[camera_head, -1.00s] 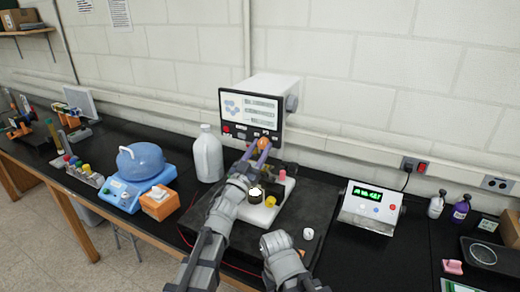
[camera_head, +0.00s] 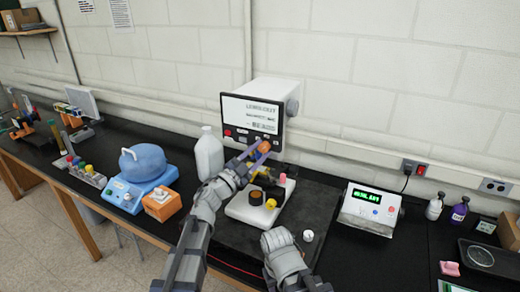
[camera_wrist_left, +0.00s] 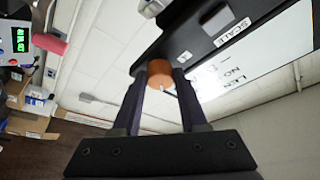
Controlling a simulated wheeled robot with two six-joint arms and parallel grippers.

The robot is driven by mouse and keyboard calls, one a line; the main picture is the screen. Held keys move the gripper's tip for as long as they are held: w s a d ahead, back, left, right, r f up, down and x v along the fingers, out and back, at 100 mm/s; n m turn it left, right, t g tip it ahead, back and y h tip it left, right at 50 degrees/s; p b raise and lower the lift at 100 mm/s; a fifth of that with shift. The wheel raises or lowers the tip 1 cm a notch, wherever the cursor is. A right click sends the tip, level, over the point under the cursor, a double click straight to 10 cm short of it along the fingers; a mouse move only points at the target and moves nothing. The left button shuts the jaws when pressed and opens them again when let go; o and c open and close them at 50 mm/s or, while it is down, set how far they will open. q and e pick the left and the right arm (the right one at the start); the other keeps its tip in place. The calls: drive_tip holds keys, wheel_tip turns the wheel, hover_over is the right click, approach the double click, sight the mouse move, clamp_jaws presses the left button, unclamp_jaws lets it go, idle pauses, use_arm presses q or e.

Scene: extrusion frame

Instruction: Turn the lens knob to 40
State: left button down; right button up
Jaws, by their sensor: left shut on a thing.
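An orange knob (camera_head: 264,147) sits on the lower front panel of a white boxy instrument (camera_head: 284,92) with a screen. My left gripper (camera_head: 258,155) is shut on this knob. In the left wrist view the orange knob (camera_wrist_left: 160,72) lies between both dark fingers of the left gripper (camera_wrist_left: 161,84), and a small white mark shows at its edge. A SCALE label (camera_wrist_left: 232,32) is beside it on the panel. The screen (camera_head: 250,112) shows lines of text, too small to read surely. My right arm is at the bottom; its fingers are hidden.
Below the instrument is a white base (camera_head: 246,213) with a dark ring and a yellow knob (camera_head: 270,204). A white jug (camera_head: 209,155) stands left of it. A box with a green display (camera_head: 370,207) stands right.

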use_arm(q)
drive_tip(key=shift+a+r+m+g+p, duration=0.1)
drive_tip(key=shift+m+g+p, duration=0.45)
drive_tip(key=shift+m, duration=0.6)
drive_tip(key=shift+r+m+g+p, duration=0.1)
drive_tip(key=shift+m+g+p, duration=0.4)
drive_tip(key=shift+m, duration=0.65)
drive_tip(key=shift+c, duration=2.2)
unclamp_jaws()
drive_tip(key=shift+f, duration=0.1)
drive_tip(key=b+v, duration=0.1)
drive_tip(key=v, duration=0.6)
drive_tip(key=shift+s+a, duration=0.2)
drive_tip(key=shift+a, duration=0.1)
